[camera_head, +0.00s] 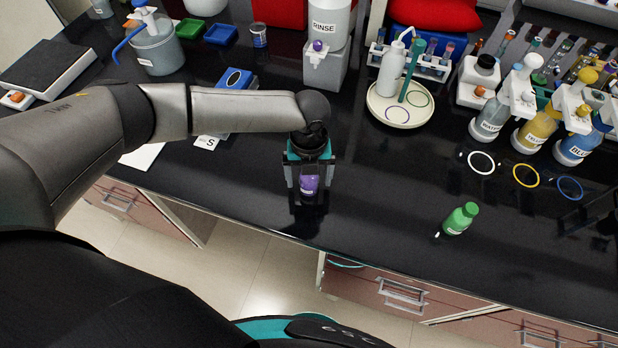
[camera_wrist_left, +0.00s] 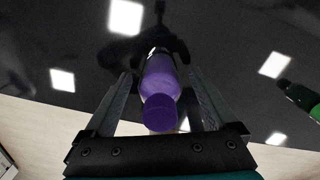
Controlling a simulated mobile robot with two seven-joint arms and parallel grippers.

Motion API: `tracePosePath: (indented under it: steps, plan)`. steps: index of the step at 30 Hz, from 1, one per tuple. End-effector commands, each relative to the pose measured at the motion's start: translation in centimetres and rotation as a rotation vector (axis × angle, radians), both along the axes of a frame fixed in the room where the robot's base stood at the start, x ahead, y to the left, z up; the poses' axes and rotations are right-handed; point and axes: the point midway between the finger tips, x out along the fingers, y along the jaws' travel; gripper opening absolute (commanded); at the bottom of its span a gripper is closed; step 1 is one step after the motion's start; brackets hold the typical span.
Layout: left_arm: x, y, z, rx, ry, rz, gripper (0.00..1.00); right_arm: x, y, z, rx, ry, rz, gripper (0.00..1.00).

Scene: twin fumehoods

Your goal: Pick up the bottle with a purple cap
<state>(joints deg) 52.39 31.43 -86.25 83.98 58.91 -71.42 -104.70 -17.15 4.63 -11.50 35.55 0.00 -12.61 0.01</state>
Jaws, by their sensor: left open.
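The bottle with a purple cap (camera_head: 309,185) stands on the black bench near its front edge. My left gripper (camera_head: 306,190) is over it and open, with one finger on each side of the bottle. In the left wrist view the purple cap (camera_wrist_left: 161,113) and the purple bottle body (camera_wrist_left: 160,70) lie between the two open fingers (camera_wrist_left: 163,100). Dark gaps show between the bottle and the fingers, so they look apart from it.
A green bottle (camera_head: 461,218) stands to the right near the front edge. A round tray (camera_head: 375,108) with a white wash bottle (camera_head: 391,70) and the RINSE container (camera_head: 328,30) are behind. Coloured bottles and holders crowd the back right. The bench between is clear.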

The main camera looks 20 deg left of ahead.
Motion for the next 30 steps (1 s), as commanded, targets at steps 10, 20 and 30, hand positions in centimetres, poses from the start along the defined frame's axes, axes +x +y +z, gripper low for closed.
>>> tracePosePath:
  steps: [10, 20, 30]
  plan:
    - [0.0, 0.02, -0.21, 0.0, 0.0, 0.0, 0.81, -0.02, 0.05, -0.01, 0.001, 0.0, 0.0, 0.48]
    - [0.01, 0.03, -0.19, 0.0, -0.001, 0.001, 0.44, -0.03, 0.04, -0.01, 0.001, 0.0, 0.0, 0.48]
    - [0.02, 0.05, -0.18, 0.001, -0.001, 0.001, 0.06, -0.05, 0.05, -0.01, 0.001, 0.001, -0.001, 0.48]
